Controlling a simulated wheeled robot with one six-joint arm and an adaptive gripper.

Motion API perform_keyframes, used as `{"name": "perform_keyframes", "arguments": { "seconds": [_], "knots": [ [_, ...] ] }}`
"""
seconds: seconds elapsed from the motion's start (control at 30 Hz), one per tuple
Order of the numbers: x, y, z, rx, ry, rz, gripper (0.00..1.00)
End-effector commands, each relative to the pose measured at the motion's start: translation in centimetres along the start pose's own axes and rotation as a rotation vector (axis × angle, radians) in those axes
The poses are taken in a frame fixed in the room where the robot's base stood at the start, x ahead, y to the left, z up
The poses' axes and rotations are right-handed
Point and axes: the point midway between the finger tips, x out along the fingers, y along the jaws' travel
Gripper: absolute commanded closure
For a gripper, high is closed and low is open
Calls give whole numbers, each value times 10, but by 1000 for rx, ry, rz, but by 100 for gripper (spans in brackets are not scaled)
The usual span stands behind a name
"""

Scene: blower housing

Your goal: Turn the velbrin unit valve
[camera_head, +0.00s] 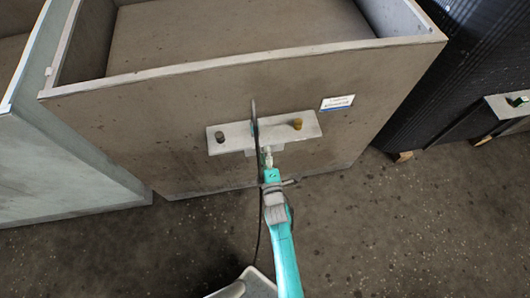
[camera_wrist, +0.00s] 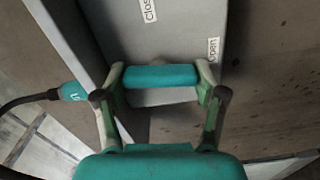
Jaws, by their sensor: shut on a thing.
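My gripper (camera_wrist: 161,77) is shut on a teal bar (camera_wrist: 160,83), which looks like the valve's handle and spans between the two fingertips. Behind it in the wrist view is a grey plate (camera_wrist: 185,30) with a label reading "open" (camera_wrist: 213,49) and a partly cut-off label starting "Clos" (camera_wrist: 148,10). In the head view my gripper (camera_head: 267,152) is at the lower edge of a pale mounting plate (camera_head: 240,131) on the front of a brown housing (camera_head: 160,118). The valve body is mostly hidden.
The plate carries a dark knob (camera_head: 220,137) and a brass-coloured knob (camera_head: 297,124). A thin dark upright piece (camera_head: 254,115) stands between them. A white label (camera_head: 337,102) is unreadable. A pale green container (camera_head: 65,150) is left; a black ribbed unit (camera_head: 455,75) is right. Floor is clear lower right.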

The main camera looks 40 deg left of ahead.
Motion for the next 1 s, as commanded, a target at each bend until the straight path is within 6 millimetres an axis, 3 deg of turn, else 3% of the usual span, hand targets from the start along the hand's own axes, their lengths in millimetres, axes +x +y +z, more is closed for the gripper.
{"name": "perform_keyframes", "arguments": {
  "seconds": [0.07, 0.1, 0.17, 0.63, 1.0],
  "knots": [
    [0, 0, -1, -1, 3, 1, 64],
    [0, 0, -1, -1, 3, 1, 20],
    [0, 0, -1, 0, 2, 0, 5],
    [-7, -1, 0, 0, 0, -1, 4],
    [-69, -1, 0, 0, 0, -2, 4]
  ]
}}
